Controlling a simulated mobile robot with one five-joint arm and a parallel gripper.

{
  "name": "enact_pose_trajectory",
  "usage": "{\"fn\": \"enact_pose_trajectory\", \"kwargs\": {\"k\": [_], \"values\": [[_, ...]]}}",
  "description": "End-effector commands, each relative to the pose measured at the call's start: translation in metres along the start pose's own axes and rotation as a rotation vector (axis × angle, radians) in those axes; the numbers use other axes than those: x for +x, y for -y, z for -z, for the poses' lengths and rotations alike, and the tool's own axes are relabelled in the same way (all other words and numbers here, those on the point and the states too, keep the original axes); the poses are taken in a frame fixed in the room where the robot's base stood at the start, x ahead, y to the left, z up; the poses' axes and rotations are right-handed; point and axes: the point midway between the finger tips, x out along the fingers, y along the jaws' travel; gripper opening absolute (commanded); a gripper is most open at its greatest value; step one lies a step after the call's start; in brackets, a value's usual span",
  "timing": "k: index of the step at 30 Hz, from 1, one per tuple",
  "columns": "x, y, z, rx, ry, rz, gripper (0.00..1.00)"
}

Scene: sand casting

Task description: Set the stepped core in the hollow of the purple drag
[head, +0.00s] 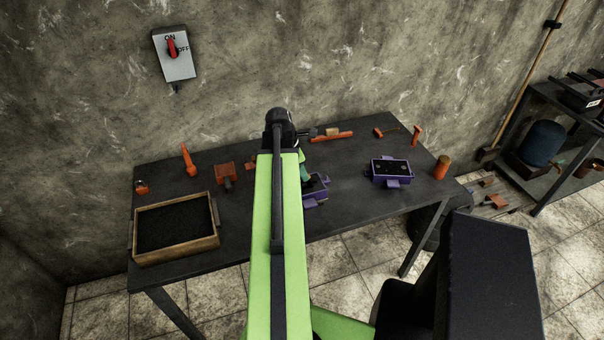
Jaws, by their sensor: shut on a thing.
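My gripper (305,172) shows only as a small teal part beside my green arm, low over a purple moulding box (317,192). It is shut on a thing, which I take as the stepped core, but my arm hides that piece. This box is partly covered by my arm, and dark sand shows in it. A second purple box (392,181) stands to the right, upright on the table, with dark sand and small round marks on top. I cannot tell from its look which box is the drag. Whether the held piece touches the box is hidden.
The dark table (350,218) also bears a wooden sand tray (216,241), an orange-brown block (225,172), an orange pointed tool (189,160), an orange bar (332,137) and an orange cylinder (442,167). The table is clear between the two purple boxes.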

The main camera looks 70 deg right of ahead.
Motion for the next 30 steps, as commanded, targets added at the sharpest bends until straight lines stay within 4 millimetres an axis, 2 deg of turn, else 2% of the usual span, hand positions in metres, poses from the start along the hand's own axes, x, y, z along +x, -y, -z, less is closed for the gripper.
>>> {"fn": "enact_pose_trajectory", "kwargs": {"k": [24, 30], "values": [[0.048, 0.000, 0.014, 0.001, 0.000, 0.000, 0.03], [0.054, 0.000, 0.015, 0.002, 0.000, 0.001, 0.03]]}}
